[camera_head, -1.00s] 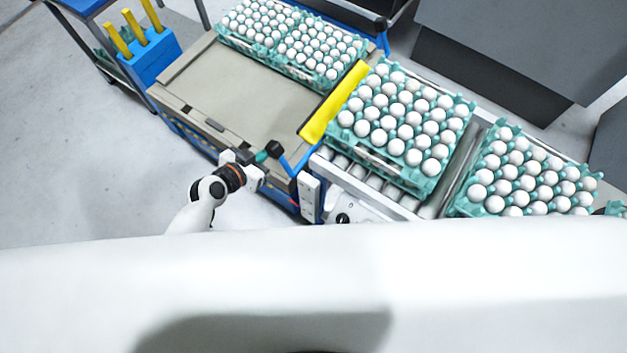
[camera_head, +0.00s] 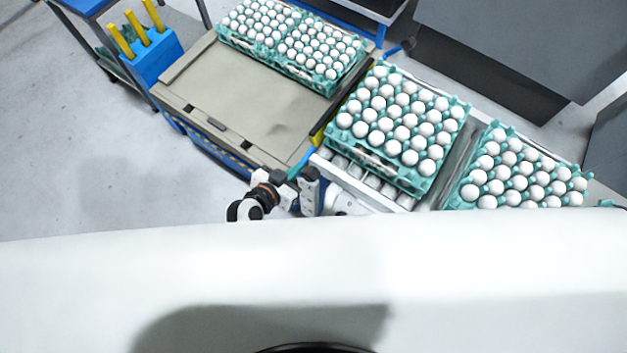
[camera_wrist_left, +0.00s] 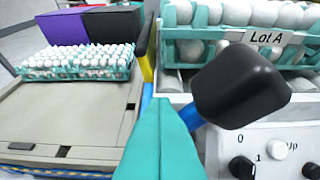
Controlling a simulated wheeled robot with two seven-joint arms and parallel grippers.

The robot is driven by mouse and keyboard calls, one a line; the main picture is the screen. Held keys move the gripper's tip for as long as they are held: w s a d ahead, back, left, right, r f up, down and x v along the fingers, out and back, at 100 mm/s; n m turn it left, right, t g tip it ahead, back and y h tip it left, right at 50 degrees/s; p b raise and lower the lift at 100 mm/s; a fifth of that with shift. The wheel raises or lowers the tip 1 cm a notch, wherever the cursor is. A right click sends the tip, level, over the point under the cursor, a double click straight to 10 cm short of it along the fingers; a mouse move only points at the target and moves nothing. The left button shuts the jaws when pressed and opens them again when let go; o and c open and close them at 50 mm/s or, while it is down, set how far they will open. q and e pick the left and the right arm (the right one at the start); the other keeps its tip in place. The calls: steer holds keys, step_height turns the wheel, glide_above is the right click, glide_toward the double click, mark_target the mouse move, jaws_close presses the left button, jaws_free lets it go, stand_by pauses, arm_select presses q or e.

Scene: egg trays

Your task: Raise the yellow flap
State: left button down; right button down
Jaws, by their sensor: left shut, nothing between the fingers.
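The yellow flap (camera_head: 321,131) shows as a thin, steep strip between the beige table and the roller conveyor, partly hidden by the egg stack. In the left wrist view it is a narrow yellow edge (camera_wrist_left: 146,69) standing upright. A blue lever with a black knob (camera_wrist_left: 240,86) is at the flap's near end. My left gripper (camera_head: 298,168) is shut and empty, its teal fingers (camera_wrist_left: 160,140) just left of the knob. I cannot tell whether they touch it. My right gripper is not in view.
Egg trays (camera_head: 402,130) stand on the conveyor, with more (camera_head: 525,170) to the right. Two tray stacks sit at the far end of the table (camera_head: 245,95), whose near part is clear. A control panel (camera_wrist_left: 262,150) with knobs is below the lever. A blue box (camera_head: 150,58) stands left.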

arm_select(q)
steer(key=shift+s+d, duration=0.2)
steer(key=shift+a, duration=0.1)
steer(key=s+a, duration=0.6)
steer(key=a, duration=0.1)
steer(key=shift+s+a+b, duration=0.25)
steer(key=shift+a+b, duration=0.1)
steer(key=shift+b, duration=0.05)
stand_by(0.4)
